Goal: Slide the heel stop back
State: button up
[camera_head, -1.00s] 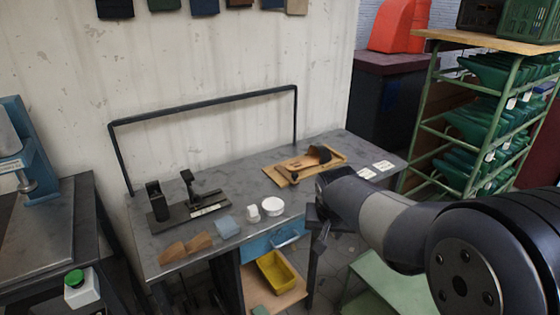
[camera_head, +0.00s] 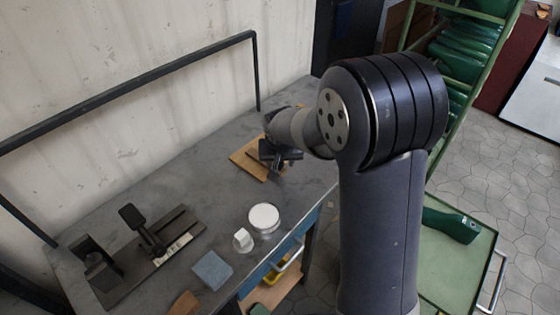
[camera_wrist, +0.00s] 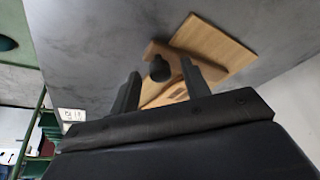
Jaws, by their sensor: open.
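A wooden board (camera_head: 243,161) lies on the grey bench, partly hidden by my gripper (camera_head: 281,155) in the head view. In the wrist view the board (camera_wrist: 222,40) carries a raised brown wooden piece (camera_wrist: 205,67) and a dark rounded upright part (camera_wrist: 159,68), which may be the heel stop. My gripper (camera_wrist: 161,75) is open, and the dark part shows between its two fingers. I cannot tell whether the fingers touch it. A dark fixture (camera_head: 120,284) with a black block and a padded post stands at the bench's left end.
A white round container (camera_head: 263,217), a small white block (camera_head: 242,240) and a blue-grey block (camera_head: 212,270) stand near the front edge of the bench (camera_head: 190,190). A black rail (camera_head: 130,85) runs along the back. A green shelf rack (camera_head: 462,55) stands at the right.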

jog(key=shift+w+f, duration=0.1)
jog(key=shift+w, duration=0.05)
jog(key=shift+c, duration=0.3)
grip_shut()
jog(key=shift+a, duration=0.1)
